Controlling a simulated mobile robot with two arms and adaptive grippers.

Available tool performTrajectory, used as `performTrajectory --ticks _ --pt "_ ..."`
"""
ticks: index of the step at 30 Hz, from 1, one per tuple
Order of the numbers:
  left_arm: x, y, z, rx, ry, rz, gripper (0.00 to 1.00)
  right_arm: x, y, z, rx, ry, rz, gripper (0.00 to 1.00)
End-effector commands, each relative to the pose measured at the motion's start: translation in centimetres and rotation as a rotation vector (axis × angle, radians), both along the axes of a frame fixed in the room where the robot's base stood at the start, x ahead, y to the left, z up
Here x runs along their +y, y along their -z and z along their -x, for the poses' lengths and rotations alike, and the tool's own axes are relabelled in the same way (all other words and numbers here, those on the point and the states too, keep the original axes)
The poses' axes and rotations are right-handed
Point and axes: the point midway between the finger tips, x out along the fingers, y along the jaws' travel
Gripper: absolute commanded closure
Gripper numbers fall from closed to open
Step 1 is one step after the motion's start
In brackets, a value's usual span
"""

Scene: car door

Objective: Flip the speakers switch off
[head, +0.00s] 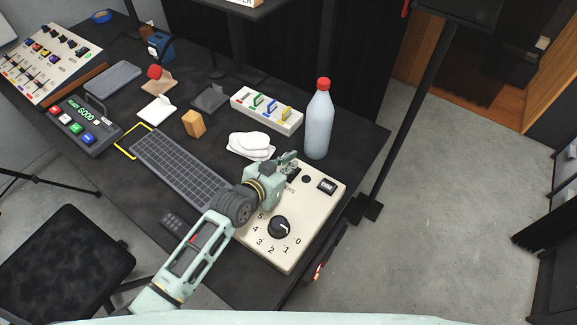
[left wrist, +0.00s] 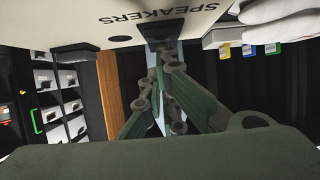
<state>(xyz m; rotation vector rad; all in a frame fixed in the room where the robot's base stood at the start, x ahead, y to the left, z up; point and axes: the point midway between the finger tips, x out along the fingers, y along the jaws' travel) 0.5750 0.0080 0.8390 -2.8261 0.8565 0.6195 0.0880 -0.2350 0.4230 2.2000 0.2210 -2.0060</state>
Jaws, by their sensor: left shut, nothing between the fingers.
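The speakers panel (head: 315,215) is a cream box at the right front of the table, with a black dial numbered 0 to 5. In the left wrist view its SPEAKERS lettering (left wrist: 155,12) appears upside down. The dark speakers switch (left wrist: 160,32) is just below the lettering there, right at my fingertips; contact and the switch's position are unclear. My left gripper (head: 288,160) is over the panel's far end, shut and empty, and hides the switch in the head view. The left wrist view shows its fingers (left wrist: 160,60) close together. My right gripper is not in view.
A small dark display (head: 327,186) is on the panel's right side. A white bottle with a red cap (head: 318,122) stands behind the panel. White rounded objects (head: 251,143) lie beside the gripper. A grey keyboard (head: 180,165) is left of it.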

Motion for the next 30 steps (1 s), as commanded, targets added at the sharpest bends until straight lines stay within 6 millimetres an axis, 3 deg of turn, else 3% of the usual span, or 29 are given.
performTrajectory --ticks 16,26,30 --pt "-0.4 -0.5 -0.7 -0.002 0.000 -0.001 1.00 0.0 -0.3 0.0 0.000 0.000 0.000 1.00" --pt "-0.4 -5.1 -1.5 -0.002 -0.003 -0.002 1.00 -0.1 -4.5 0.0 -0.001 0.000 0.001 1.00" --pt "1.1 -4.6 0.7 0.000 -0.003 -0.003 1.00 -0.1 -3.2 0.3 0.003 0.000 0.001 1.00"
